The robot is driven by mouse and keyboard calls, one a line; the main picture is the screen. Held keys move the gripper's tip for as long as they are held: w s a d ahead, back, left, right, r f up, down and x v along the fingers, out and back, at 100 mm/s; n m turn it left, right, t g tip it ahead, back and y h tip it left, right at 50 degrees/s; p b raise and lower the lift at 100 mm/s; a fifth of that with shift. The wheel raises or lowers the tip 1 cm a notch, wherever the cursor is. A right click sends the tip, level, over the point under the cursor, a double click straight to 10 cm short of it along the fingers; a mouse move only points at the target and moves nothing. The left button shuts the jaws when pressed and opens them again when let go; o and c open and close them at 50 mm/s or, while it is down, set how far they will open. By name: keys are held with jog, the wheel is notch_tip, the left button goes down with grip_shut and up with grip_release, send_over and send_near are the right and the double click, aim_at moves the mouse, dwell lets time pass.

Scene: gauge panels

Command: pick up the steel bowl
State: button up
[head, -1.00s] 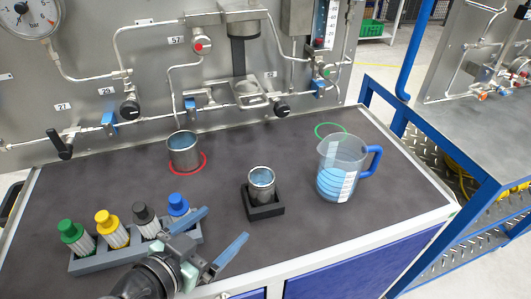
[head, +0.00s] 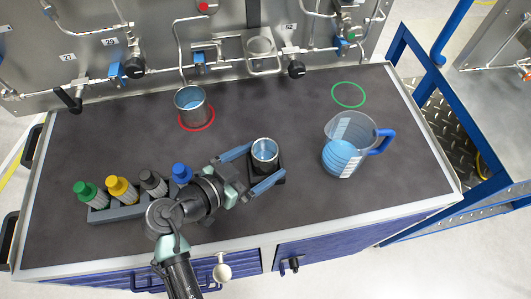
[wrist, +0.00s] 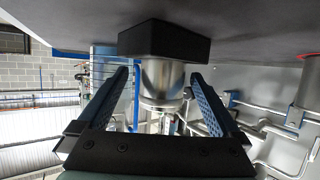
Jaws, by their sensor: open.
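Two steel vessels are in view, both more like cups than a shallow bowl. One steel cup (head: 265,151) with bluish contents stands upright in a black square holder (head: 281,171) at the middle of the bench. The other steel cup (head: 190,103) stands on a red ring farther back left. My gripper (head: 252,168) is open beside the cup in the holder, its blue fingers on either side. In the wrist view, which is upside down, the cup (wrist: 162,84) shows between the spread fingers, with the holder (wrist: 165,42) above. Contact is not visible.
A measuring jug (head: 343,155) with blue liquid and a blue handle stands to the right. Several capped bottles sit in a grey rack (head: 128,211) at left. An empty green ring (head: 349,95) marks the back right. Pipes and valves line the panel behind.

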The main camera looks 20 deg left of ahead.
aim_at(273, 152)
jog(key=shift+w+d, duration=0.2)
jog(key=shift+w, duration=0.25)
jog(key=shift+p+x, duration=0.85)
jog(key=shift+x, duration=1.5)
jog(key=shift+w+a, duration=0.1)
jog(key=shift+a, duration=0.05)
grip_shut()
